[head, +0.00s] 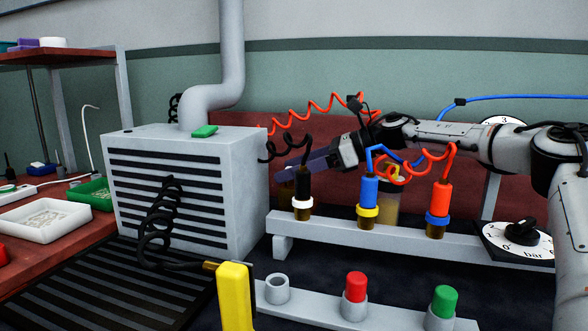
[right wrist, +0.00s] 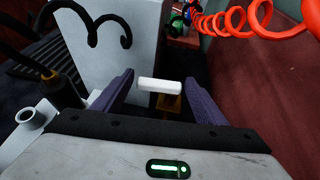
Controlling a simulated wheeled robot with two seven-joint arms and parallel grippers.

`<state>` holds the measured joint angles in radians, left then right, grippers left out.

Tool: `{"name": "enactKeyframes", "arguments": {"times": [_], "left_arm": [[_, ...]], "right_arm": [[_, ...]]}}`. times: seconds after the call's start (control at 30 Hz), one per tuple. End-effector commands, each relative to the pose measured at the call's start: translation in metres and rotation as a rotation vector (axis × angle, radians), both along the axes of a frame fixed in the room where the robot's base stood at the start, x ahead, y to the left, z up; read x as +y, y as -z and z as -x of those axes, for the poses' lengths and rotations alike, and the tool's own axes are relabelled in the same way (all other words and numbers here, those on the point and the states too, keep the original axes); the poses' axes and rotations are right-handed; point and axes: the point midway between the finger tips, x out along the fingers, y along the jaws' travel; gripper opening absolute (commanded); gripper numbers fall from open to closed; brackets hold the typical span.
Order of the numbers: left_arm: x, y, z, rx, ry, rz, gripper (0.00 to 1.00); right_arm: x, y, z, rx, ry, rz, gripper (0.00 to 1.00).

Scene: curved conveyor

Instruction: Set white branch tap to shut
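A short white bar handle (right wrist: 160,85) shows in the right wrist view, lying crosswise above a brass-coloured body (right wrist: 171,103). My right gripper (right wrist: 160,88) is open, with one purple finger on each side of the handle and a small gap at each end; contact is not visible. In the head view my right gripper (head: 303,165) reaches left behind the black-handled fitting with a white ring (head: 302,204). The white bar handle cannot be made out in the head view. My left gripper is not in view.
A grey slatted cabinet (head: 240,190) stands left of the gripper. Blue (head: 369,190) and red (head: 441,198) fittings stand on the rail. Coiled red hose (head: 320,108) hangs near the arm. A pressure dial (head: 522,232) is at right. A yellow block (head: 235,295) stands in front.

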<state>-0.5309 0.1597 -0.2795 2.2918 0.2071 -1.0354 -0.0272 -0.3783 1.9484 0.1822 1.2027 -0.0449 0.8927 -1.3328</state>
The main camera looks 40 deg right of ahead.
Motion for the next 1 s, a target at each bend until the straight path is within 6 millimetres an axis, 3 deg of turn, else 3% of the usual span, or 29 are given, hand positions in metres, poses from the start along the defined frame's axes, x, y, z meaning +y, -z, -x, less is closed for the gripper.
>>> {"name": "enactKeyframes", "arguments": {"times": [0.03, 0.17, 0.93, 0.97, 1.0], "left_arm": [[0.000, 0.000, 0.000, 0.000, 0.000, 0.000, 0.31], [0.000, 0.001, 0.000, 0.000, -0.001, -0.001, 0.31], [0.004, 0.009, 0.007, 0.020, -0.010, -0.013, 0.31], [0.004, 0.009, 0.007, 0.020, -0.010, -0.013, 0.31], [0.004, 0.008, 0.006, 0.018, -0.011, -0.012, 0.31]], "right_arm": [[0.000, 0.000, 0.000, 0.000, 0.000, 0.000, 0.56], [0.000, 0.000, 0.000, 0.001, 0.000, -0.001, 0.34], [0.002, 0.002, -0.001, 0.004, 0.124, -0.001, 0.34], [0.002, 0.002, -0.001, 0.004, 0.124, -0.001, 0.59], [0.002, 0.002, -0.001, 0.004, 0.123, 0.000, 0.66]]}}
